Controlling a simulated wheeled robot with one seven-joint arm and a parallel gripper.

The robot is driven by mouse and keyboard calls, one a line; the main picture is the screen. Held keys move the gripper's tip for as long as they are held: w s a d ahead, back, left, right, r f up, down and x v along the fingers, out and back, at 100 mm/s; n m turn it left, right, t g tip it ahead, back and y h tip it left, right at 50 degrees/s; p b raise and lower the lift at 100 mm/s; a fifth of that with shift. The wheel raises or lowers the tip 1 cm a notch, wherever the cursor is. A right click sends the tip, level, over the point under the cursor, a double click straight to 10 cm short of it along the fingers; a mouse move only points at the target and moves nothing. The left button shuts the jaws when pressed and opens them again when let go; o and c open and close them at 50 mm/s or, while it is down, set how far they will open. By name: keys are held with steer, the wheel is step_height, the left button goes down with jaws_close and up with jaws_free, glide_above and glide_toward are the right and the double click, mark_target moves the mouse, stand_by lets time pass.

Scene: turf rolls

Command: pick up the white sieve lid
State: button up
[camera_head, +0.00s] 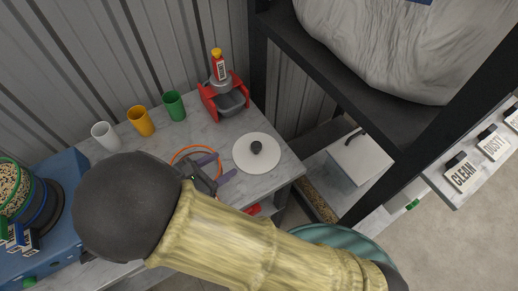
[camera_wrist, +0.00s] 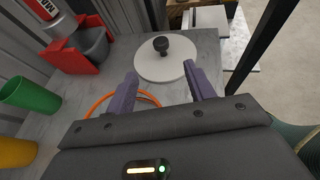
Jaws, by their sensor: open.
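The white sieve lid (camera_head: 248,161) is a flat round disc with a dark knob (camera_head: 256,147) in its middle. It lies flat on the grey marbled table (camera_head: 236,208) near its right end. In the wrist view the lid (camera_wrist: 152,66) lies just beyond my fingertips. My gripper (camera_head: 221,166) is open and empty, to the left of the lid in the head view. In the wrist view the two purple fingers of my gripper (camera_wrist: 160,75) are spread wide, with the knob beyond the gap between them. I cannot tell the fingers' exact height over the table.
An orange ring (camera_head: 181,151) lies partly under my gripper. A red stand with a grey bowl (camera_head: 232,103) is behind the lid. Green (camera_head: 174,105), yellow (camera_head: 141,121) and white (camera_head: 105,136) cups line the back. A dark shelf post (camera_head: 378,196) rises to the right.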

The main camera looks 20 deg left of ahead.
mark_target(260, 144)
steer(key=shift+s+a, duration=0.1)
steer(key=shift+s, duration=0.05)
steer(key=p+x, duration=0.1)
steer(key=x, duration=1.1)
steer(key=shift+r+p, duration=0.15)
steer(key=shift+p, duration=0.2)
steer(key=shift+w, duration=0.2)
steer(key=p+x, duration=0.1)
steer(key=x, duration=0.4)
steer(key=shift+f, duration=0.25)
steer(key=shift+w, duration=0.1)
steer(key=c, duration=1.1)
